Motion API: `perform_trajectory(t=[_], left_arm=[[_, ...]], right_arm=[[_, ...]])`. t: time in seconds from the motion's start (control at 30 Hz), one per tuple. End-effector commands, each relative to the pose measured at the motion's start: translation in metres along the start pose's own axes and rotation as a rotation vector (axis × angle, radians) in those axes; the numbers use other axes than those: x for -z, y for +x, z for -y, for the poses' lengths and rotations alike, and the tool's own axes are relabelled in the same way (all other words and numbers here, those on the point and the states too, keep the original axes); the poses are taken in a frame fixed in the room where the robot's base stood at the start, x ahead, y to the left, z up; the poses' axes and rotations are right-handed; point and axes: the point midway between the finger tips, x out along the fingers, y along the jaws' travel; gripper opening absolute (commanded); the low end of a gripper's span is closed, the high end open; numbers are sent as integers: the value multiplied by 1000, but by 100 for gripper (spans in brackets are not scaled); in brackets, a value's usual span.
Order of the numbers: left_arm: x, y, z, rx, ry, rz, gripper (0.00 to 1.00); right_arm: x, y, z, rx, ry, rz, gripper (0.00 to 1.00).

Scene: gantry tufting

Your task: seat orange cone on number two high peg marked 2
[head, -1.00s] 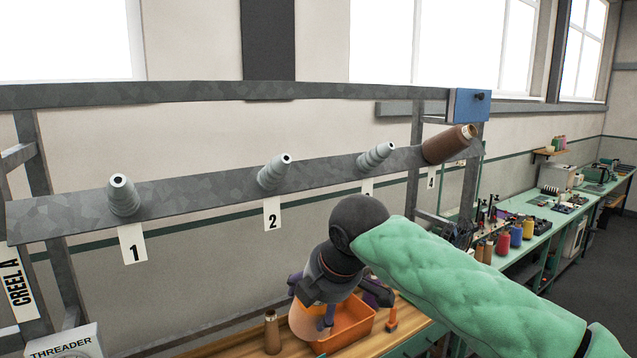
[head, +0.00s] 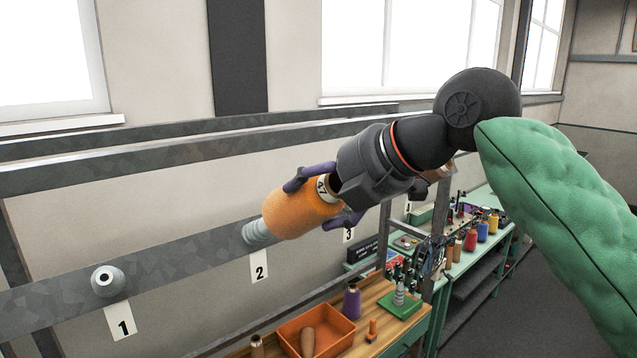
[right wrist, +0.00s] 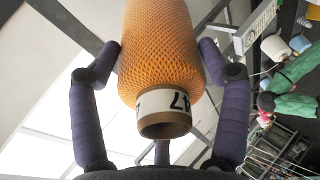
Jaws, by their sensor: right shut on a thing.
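The orange cone (head: 300,213) has a mesh surface and a white band with a number at its near end. My right gripper (head: 314,204) is shut on it, with purple fingers around that near end. In the right wrist view the cone (right wrist: 160,45) lies between the fingers (right wrist: 160,62), its open tube end facing the camera. The grey ribbed peg 2 (head: 257,234) shows just beyond the cone's far end, above the label 2 (head: 259,267). The cone lines up with the peg and overlaps it; how far it is around the peg is hidden. My left gripper is not in view.
Peg 1 (head: 108,281) is bare on the same grey rail (head: 180,257). Label 3 (head: 349,234) shows, but its peg is hidden behind my gripper. Below, a wooden bench holds an orange bin (head: 343,325), a purple cone (head: 352,302) and a green tray (head: 413,306).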

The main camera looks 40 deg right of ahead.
Motion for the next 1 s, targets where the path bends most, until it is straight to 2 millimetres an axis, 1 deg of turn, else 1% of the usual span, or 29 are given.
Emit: perform_trajectory(t=[1.0], left_arm=[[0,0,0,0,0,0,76]], right_arm=[[-6,51,1,1,1,1,19]])
